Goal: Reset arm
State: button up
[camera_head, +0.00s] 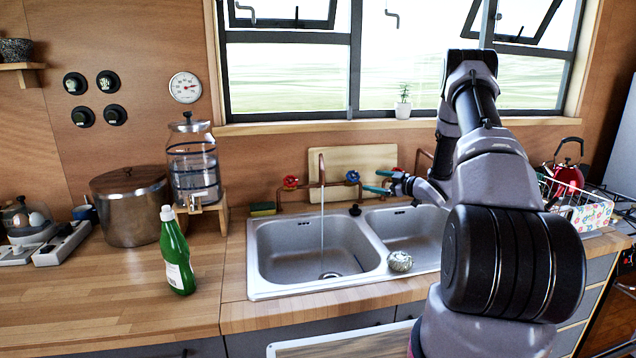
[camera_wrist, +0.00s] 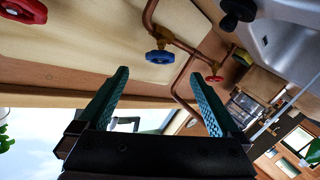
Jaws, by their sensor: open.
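My gripper (camera_head: 380,182) is in front of the backsplash, above the right basin of the sink (camera_head: 276,290). Its teal fingers point left in the head view, toward the blue tap handle (camera_head: 352,176). In the wrist view the two fingers (camera_wrist: 158,100) stand wide apart with nothing between them, so it is open and empty. The blue handle (camera_wrist: 160,57) shows beyond the fingers there, on the copper pipe. My arm reaches forward over the right side of the counter and hides part of the right basin.
Water runs from the copper spout (camera_head: 322,170) into the left basin. A green bottle (camera_head: 177,252), steel pot (camera_head: 130,207) and glass dispenser (camera_head: 193,160) stand left. A round patterned object (camera_head: 400,261) sits at the sink's front rim. A dish rack (camera_head: 575,205) and red kettle (camera_head: 568,175) stand right.

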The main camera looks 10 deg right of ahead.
notch_tip(320, 180, up, 22)
jog(key=s+m+h, duration=0.2)
jog(key=m+h, duration=0.5)
jog(key=h, duration=0.1)
jog(key=s+r+m+h, duration=0.2)
jog(key=s+r, duration=0.4)
jog(key=s+a+m+g+y, duration=0.1)
jog(key=s+a, duration=0.4)
jog(key=s, duration=0.7)
jog(key=s+a+r+m+g+y, duration=0.1)
jog(key=s+a+m+g, duration=0.2)
jog(key=s, duration=0.9)
jog(key=s+a+m+g+y, duration=0.1)
jog(key=s+a+m+g, duration=0.1)
jog(key=s+a, duration=0.6)
jog(key=s, duration=0.4)
jog(key=shift+s+a+r+m+g, duration=0.2)
jog(key=shift+s+m+g, duration=0.1)
jog(key=shift+g, duration=0.1)
jog(key=shift+w, duration=0.1)
